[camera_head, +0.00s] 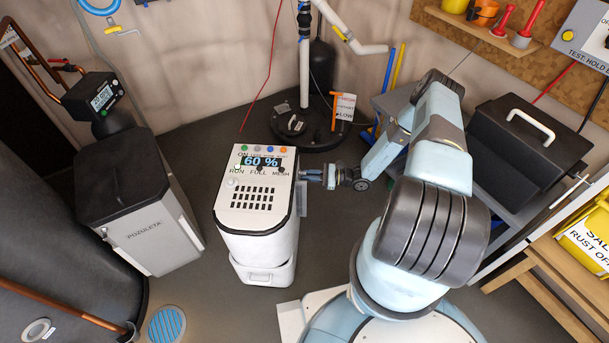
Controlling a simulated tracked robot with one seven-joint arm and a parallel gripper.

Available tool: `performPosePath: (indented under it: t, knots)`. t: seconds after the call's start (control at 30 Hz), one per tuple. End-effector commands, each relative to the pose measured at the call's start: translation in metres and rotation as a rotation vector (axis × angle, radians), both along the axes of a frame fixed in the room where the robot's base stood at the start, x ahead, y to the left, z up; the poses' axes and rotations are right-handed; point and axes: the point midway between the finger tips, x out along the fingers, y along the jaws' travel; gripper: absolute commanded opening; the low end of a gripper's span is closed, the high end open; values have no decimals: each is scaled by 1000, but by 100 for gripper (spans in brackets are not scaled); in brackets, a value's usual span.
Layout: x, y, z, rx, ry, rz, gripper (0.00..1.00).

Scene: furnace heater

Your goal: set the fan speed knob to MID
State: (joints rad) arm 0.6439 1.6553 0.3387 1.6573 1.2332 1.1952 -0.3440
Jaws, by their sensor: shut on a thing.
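The white heater unit (255,210) stands upright on the floor in the middle of the head view. Its top display (261,162) reads 60 %, with the words RUN, FULL and MESH below it. My gripper (305,174) reaches in from the right, level with the unit's upper right side. It is shut on a small part there. That part is too small and too hidden to make out, and I cannot tell if it is the fan speed knob. No knob marked MID is readable. A white label plate (344,106) behind my gripper reads LOW on its bottom line.
A grey cabinet (151,235) stands left of the unit. An orange handle (334,115) is beside the label plate. A dark round base (305,125) with a white pipe is behind. A black toolbox (525,145) sits at right. Floor in front of the unit is mostly clear.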

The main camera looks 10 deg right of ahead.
Motion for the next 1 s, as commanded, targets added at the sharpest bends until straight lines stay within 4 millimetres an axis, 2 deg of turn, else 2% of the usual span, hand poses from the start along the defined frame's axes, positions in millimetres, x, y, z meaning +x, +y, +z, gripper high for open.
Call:
performPosePath:
  t: [0.43,0.77,0.8,1.0]
  knots:
    - [-3,0,-3,15,65,3,0]
    - [-4,0,-3,84,293,3,0]
    - [-4,0,-3,82,289,3,19]
    - [-2,0,-2,83,284,1,38]
